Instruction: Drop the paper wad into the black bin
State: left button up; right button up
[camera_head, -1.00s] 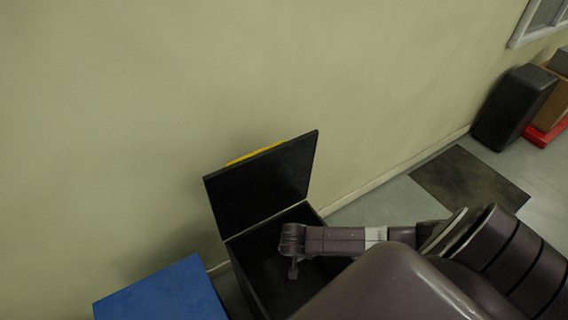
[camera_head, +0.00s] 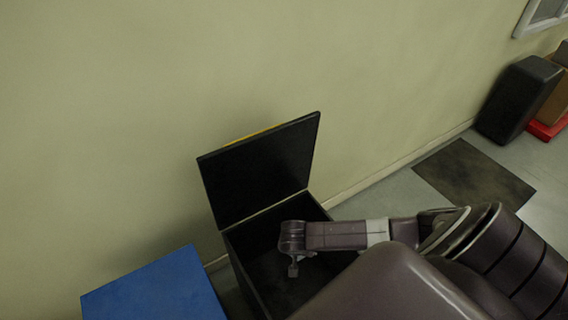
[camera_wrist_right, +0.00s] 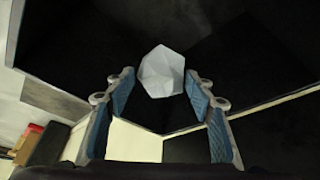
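The paper wad (camera_wrist_right: 161,72), a white faceted lump, sits between the tips of my right gripper (camera_wrist_right: 160,76) in the right wrist view. The blue-padded fingers flank it closely on both sides, so the gripper looks shut on it. The black bin (camera_head: 233,262) stands below the wall with its lid (camera_head: 262,172) raised. The wad cannot be made out clearly there. My left gripper is not in view.
A blue box (camera_head: 155,290) stands left of the bin. The wall (camera_head: 120,130) is close behind the lid. A dark mat (camera_head: 473,180) lies on the floor at right, with a black case (camera_head: 517,100) and a red item (camera_head: 547,130) beyond it.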

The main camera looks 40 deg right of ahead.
jog(key=o, duration=0.3)
jog(key=v, duration=1.2)
dwell(0.3)
